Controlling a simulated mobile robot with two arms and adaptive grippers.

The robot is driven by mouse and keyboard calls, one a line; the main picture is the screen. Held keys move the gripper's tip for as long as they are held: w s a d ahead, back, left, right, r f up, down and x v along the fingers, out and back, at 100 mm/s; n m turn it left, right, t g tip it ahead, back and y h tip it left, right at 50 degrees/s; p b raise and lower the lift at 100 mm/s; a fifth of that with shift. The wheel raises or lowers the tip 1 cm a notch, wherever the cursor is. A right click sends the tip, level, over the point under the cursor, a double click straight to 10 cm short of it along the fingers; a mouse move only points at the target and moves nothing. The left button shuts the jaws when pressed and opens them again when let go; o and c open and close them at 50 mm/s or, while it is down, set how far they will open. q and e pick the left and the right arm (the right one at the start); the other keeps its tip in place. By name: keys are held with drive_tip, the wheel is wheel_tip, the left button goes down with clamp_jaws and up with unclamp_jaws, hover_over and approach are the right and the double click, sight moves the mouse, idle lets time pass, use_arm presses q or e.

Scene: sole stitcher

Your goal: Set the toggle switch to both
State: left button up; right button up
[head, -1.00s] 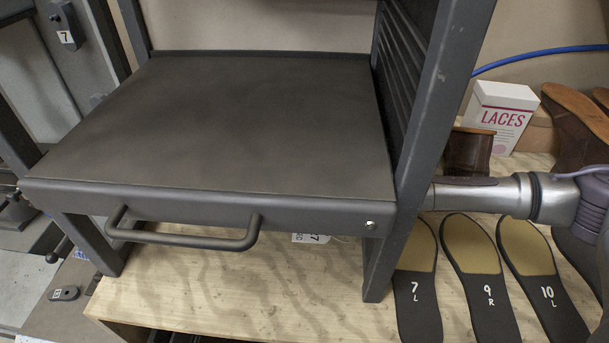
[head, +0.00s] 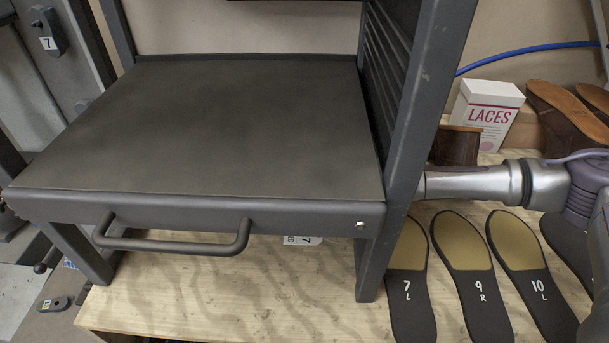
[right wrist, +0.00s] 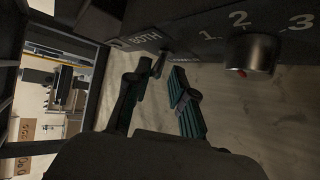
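In the right wrist view, a dark panel carries a small toggle switch (right wrist: 160,64) just below and right of the label BOTH (right wrist: 144,40). Its lever looks thin and dark; its exact setting is hard to tell. My right gripper (right wrist: 160,82) is open, its two dark fingers apart, with the switch near and between the fingertips. Contact cannot be made out. In the head view, my right arm comes in from the right and passes behind the grey machine post (head: 430,120), which hides the gripper. My left gripper is not in view.
The machine's dark flat table (head: 210,125) has a front handle (head: 175,245). Numbered soles (head: 465,270), a LACES box (head: 485,115) and brown shoes (head: 565,110) are around my right arm.

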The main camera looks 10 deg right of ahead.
drive_tip(key=v, duration=1.1)
drive_tip(key=shift+s+d, duration=0.2)
drive_tip(key=shift+s, duration=0.1)
drive_tip(key=shift+r, duration=0.15)
